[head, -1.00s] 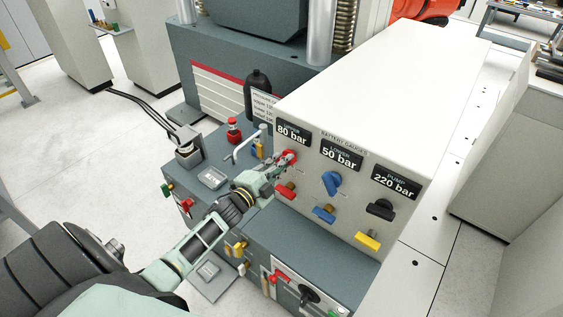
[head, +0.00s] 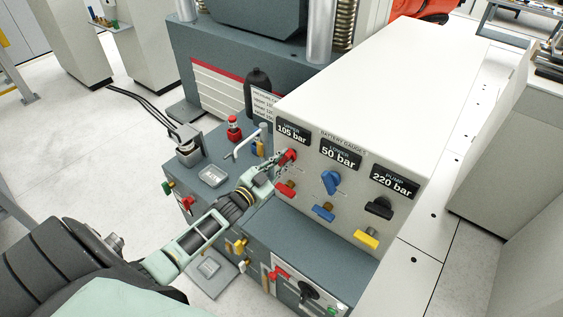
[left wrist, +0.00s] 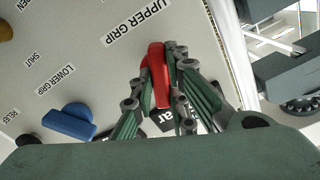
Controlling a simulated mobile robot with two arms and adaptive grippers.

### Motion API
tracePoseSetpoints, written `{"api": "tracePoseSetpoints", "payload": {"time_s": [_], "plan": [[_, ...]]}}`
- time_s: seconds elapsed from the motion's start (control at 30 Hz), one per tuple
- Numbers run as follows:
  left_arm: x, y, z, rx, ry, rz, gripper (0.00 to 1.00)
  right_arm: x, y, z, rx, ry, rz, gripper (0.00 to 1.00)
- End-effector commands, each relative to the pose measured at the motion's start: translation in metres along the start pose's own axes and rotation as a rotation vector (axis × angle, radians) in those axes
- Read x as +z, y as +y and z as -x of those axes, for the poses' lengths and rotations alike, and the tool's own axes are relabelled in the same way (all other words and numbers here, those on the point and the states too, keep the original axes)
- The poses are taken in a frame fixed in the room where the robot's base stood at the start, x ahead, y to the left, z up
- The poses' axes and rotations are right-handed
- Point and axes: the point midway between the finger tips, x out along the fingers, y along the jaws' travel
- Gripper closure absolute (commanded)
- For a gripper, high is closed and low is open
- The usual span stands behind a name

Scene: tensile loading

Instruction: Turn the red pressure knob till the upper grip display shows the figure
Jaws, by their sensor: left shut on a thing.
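The red pressure knob (head: 288,155) sits on the white gauge panel (head: 350,208), just under the upper display. The upper display (head: 291,131) reads 105 bar. My left gripper (head: 281,161) is at the knob with its fingers shut on it. In the left wrist view the red knob (left wrist: 155,78) stands between the two fingers (left wrist: 157,85), beside the label UPPER GRIP (left wrist: 138,22). The fingers partly hide the knob in the head view. My right gripper is in neither view.
The middle display (head: 341,153) reads 50 bar, the pump display (head: 395,181) 220 bar. A blue knob (head: 331,181) and a black knob (head: 379,208) sit right of the red one. Red, blue and yellow levers (head: 367,238) sit below. A bent metal handle (head: 246,143) stands left.

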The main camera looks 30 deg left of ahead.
Motion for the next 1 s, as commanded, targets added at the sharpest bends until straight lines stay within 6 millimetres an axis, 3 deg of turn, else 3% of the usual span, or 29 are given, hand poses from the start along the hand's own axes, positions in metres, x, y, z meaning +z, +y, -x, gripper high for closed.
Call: {"api": "tracePoseSetpoints", "payload": {"time_s": [0.53,0.57,0.77,1.0], "plan": [[0.0019,0.0013,0.0008,0.002,-0.004,0.027,1.0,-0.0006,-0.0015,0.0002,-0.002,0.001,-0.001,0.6],[0.0019,0.0013,0.0008,0.002,-0.004,0.027,0.85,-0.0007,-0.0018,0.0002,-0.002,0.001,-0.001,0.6],[0.0012,0.0009,0.0005,0.001,-0.002,0.027,0.68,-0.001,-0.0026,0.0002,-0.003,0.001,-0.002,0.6],[0.0004,0.0005,0.0002,0.001,-0.001,0.026,0.67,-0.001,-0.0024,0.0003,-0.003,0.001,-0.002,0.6]]}}
